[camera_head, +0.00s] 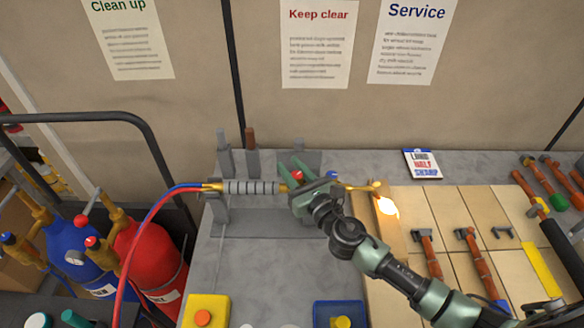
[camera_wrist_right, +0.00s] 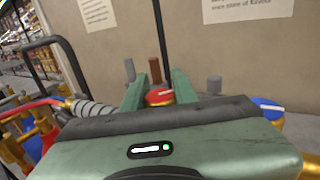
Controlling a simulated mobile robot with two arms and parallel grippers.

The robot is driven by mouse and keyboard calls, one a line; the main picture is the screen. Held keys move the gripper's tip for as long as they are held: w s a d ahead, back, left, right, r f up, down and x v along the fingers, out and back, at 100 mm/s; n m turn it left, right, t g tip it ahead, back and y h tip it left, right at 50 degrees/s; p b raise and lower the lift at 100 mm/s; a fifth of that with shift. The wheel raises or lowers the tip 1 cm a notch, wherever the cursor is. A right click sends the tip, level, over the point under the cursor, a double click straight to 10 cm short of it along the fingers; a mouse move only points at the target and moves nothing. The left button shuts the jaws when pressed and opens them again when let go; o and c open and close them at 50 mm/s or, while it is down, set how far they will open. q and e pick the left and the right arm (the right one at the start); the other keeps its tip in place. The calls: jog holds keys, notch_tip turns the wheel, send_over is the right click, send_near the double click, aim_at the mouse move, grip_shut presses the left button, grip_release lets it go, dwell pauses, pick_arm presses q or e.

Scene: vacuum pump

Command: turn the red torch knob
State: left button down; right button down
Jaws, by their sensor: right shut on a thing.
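The torch (camera_head: 250,187) has a grey ribbed handle and brass ends and lies level on a grey stand. Its red knob (camera_head: 297,174) is small and round; the wrist view shows it (camera_wrist_right: 159,97) between my right gripper's two green fingers. My right gripper (camera_head: 292,164) is shut on the red knob. A blue knob (camera_head: 332,174) sits on the torch just right of the gripper and also shows in the wrist view (camera_wrist_right: 267,104). The gripper body hides part of the torch. My left gripper is not in view.
A bright glow (camera_head: 388,206) shows below the torch tip, by a wooden board. Red and blue hoses run left to a blue cylinder (camera_head: 75,250) and a red cylinder (camera_head: 150,255). Hammers and other tools lie on the right. A blue tray (camera_head: 318,312) stands in front.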

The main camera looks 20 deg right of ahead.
aim_at(300, 181)
jog(key=c, duration=1.1)
grip_release()
jog(key=b+v, duration=0.2)
jog(key=v, duration=0.4)
jog(key=shift+s+d+f, duration=0.1)
jog(key=shift+s, duration=0.3)
jog(key=shift+s+d, duration=0.1)
jog(key=shift+s, duration=0.35)
